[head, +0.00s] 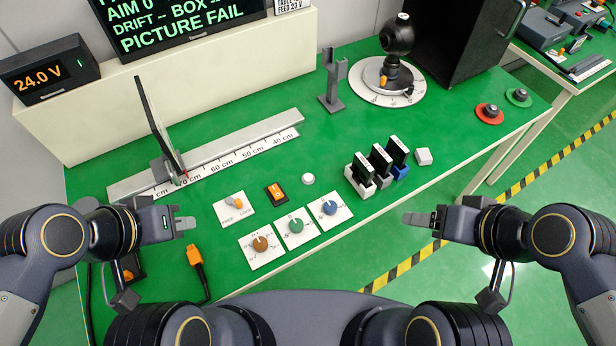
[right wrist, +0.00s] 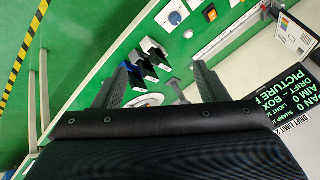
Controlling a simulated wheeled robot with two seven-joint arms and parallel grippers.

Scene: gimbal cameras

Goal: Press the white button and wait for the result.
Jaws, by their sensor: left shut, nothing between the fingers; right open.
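The white button (head: 308,179) is a small round dome on the green bench, right of the orange rocker switch. It also shows in the right wrist view (right wrist: 188,33), near the blue knob. My left gripper (head: 190,223) is shut and empty, at the lower left of the button and apart from it. My right gripper (head: 408,218) is open and empty, at the lower right of the button and apart from it. Its spread fingers show in the right wrist view (right wrist: 165,78). The dark display (head: 180,24) reads "PICTURE FAIL" in green; its top lines are cut off.
The orange switch (head: 276,193), the lock lever plate (head: 234,208) and brown, green (head: 296,226) and blue knobs surround the button. Several black cards (head: 381,160) stand in holders to its right. A ruler rail (head: 225,150), grey post (head: 332,85) and camera turntable (head: 392,88) stand behind.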

